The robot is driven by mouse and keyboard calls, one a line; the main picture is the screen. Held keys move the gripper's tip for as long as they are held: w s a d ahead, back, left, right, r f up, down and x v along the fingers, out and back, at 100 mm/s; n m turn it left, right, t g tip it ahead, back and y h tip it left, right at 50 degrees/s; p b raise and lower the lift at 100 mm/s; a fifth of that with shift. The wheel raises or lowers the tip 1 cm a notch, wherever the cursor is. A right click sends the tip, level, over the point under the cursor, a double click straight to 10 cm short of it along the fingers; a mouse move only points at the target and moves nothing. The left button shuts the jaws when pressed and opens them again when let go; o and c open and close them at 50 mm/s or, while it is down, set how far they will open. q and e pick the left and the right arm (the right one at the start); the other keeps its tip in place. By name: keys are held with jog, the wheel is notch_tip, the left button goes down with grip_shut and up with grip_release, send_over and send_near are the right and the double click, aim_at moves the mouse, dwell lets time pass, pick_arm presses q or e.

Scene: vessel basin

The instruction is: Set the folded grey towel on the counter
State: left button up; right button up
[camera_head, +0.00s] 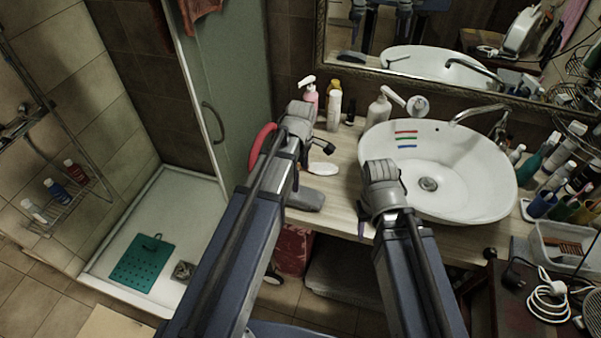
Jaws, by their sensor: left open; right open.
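I cannot make out a folded grey towel for certain. A pale grey, flat, textured thing (343,278) lies below the counter between my arms, and I cannot tell if it is the towel. The wooden counter (337,192) runs under the basin and is partly hidden by my arms. My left gripper (318,147) is over the counter's left part and is open, its fingers mostly hidden. My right gripper (380,178) is at the basin's left front rim, open, with its fingers largely hidden. I see nothing held in either.
A white vessel basin (490,180) with a tap (478,113) fills the counter's middle. Bottles (334,112) stand at the back left, near a white soap dish (323,169). Cups and bottles (566,207) crowd the right. A shower with a glass door (235,80) is at the left.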

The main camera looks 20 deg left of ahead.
pick_arm(q)
jog(key=shift+r+p, duration=0.8)
jog(key=shift+r, duration=0.55)
pick_arm(e)
jog(key=shift+r, duration=1.3)
